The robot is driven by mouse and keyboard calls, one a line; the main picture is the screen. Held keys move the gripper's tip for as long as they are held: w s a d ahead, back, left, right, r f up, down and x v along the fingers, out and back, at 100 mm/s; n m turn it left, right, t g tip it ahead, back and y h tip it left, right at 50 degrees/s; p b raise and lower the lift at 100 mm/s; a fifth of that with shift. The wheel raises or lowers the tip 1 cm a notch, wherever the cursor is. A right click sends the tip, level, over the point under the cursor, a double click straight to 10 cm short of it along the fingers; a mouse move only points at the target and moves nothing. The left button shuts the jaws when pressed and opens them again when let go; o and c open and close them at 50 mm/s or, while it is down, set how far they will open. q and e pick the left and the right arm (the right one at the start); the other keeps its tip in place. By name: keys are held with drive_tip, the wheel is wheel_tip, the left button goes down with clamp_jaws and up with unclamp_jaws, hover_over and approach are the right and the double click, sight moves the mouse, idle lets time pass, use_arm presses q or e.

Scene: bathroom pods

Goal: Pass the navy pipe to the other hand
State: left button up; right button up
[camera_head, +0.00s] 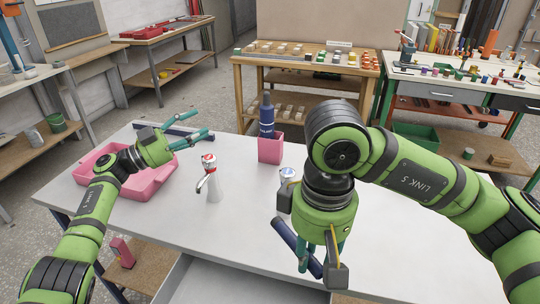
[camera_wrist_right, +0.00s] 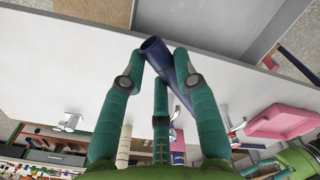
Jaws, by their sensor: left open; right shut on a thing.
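The navy pipe (camera_head: 290,237) is held in my right gripper (camera_head: 317,268), low over the front edge of the white table. It slants from upper left down to lower right, and its lower part is partly hidden by the fingers. In the right wrist view the pipe (camera_wrist_right: 170,65) lies between the teal fingers, with its open end toward the top. My left gripper (camera_head: 200,126) is open and empty above the far left part of the table, well apart from the pipe.
A pink tray (camera_head: 150,189) lies under my left gripper. A red-topped tap (camera_head: 211,183), a pink box (camera_head: 270,150) holding a dark bottle (camera_head: 267,118), and a blue-topped tap (camera_head: 287,174) stand mid-table. An open drawer (camera_head: 225,288) is at the front.

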use_arm(q)
drive_tip(key=s+d+r+m+g, duration=0.3)
drive_tip(key=d+g, duration=0.2)
drive_tip(key=d, duration=0.2)
drive_tip(key=s+d+r+m+g, duration=0.3)
drive_tip(key=d+r+g, duration=0.1)
drive_tip(key=d, duration=0.3)
drive_tip(key=m+g+y, duration=0.1)
drive_tip(key=g+y, duration=0.4)
drive_tip(key=y, duration=1.1)
approach(284, 225)
drive_tip(key=shift+h, duration=0.3)
drive_tip(key=x, duration=0.9)
drive_tip(key=shift+a+f, duration=0.25)
